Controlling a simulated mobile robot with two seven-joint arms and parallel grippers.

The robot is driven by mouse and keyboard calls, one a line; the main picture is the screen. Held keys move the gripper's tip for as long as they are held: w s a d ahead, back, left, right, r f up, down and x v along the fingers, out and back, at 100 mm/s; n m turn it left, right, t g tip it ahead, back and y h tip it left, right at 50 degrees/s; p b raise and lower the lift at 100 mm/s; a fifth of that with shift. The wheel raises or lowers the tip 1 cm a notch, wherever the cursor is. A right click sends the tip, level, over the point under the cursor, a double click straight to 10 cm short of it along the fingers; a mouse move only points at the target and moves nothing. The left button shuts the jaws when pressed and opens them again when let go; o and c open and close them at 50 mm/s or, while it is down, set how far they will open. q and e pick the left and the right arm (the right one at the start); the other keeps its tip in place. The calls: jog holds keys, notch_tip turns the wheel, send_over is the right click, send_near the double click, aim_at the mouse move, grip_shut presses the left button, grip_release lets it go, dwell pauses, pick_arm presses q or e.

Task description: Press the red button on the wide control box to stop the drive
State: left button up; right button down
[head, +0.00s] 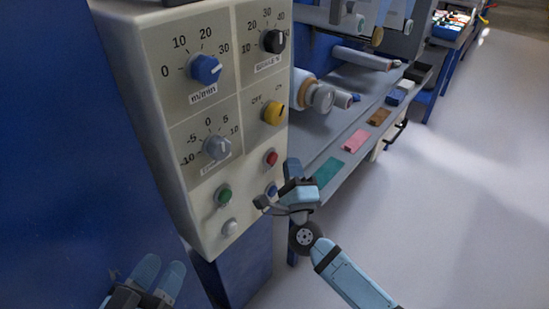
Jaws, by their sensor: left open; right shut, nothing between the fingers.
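The wide cream control box (190,120) stands upright at the left, with several knobs above and buttons on its lower part. The red button (271,157) is on the right side of the panel, under the yellow knob, and is uncovered. My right gripper (264,203) is shut and empty, in front of the lower right of the panel, below the red button. It partly hides a blue button (271,189). I cannot tell whether it touches the box. My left gripper (160,279) is open and empty at the bottom left, below the box and apart from it.
A green button (223,195) and a pale button (229,227) sit left of my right gripper. A yellow knob (273,113) is above the red button. A grey shelf with rollers (308,92) and coloured blocks runs back to the right. The floor (450,190) at right is clear.

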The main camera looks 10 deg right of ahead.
jog(key=s, duration=0.2)
jog(key=s+d+f, duration=0.1)
jog(key=shift+s, duration=0.4)
jog(key=shift+d, duration=0.15)
jog(key=shift+r, duration=0.1)
